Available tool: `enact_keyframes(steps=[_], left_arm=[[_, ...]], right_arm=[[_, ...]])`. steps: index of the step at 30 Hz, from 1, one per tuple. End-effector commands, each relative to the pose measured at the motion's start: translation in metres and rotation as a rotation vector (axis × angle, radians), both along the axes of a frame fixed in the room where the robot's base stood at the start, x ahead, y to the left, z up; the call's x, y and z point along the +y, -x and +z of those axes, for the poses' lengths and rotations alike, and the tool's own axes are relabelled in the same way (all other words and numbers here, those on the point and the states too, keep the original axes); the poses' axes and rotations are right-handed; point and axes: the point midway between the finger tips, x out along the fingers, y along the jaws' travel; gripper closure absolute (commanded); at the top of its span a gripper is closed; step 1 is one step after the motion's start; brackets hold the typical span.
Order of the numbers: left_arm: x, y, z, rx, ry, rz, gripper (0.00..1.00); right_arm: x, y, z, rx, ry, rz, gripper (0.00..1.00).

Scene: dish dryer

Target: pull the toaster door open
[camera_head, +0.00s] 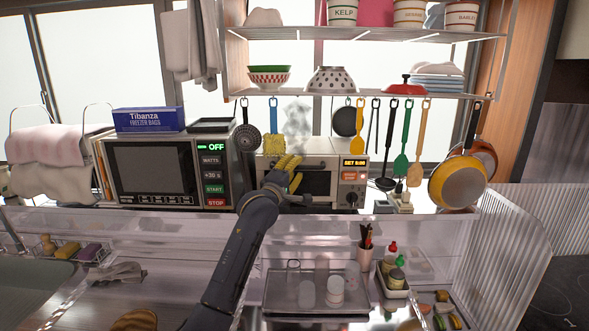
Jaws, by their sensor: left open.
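The toaster (333,161) is a pale metal oven with a dark glass door (316,184) at its front, standing on the counter at the middle of the head view. Its door looks shut. A lit display and a dial are on the toaster's right side. My left gripper (290,172), with yellow fingers, is open in front of the door's left part and hides some of it. I cannot tell whether the fingers touch the door or its handle. My right gripper is not in view.
A microwave (152,172) stands close on the toaster's left, with a blue freezer bag box (148,119) on top. A clear ledge with a cup (366,256) and jars lies in front.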

Motion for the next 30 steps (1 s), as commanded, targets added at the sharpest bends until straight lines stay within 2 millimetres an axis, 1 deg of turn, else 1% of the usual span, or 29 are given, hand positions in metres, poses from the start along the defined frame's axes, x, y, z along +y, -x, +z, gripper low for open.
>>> enact_keyframes(steps=[3,4,12,14,26,30], left_arm=[[0.0,0.0,0.0,0.0,0.0,0.0,0.64],[0.0,0.0,0.0,0.0,0.0,0.0,0.62],[0.0,0.0,0.0,0.0,0.0,0.0,0.94],[0.0,0.0,0.0,0.0,0.0,0.0,1.0],[0.001,0.0,0.0,-0.001,0.0,0.001,1.0],[0.012,0.003,-0.001,-0.019,0.0,0.013,1.0]], right_arm=[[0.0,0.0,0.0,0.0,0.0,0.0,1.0],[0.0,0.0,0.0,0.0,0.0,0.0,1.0],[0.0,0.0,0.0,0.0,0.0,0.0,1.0],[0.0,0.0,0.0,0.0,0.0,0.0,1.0],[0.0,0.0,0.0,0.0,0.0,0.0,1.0],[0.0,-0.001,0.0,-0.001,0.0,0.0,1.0]])
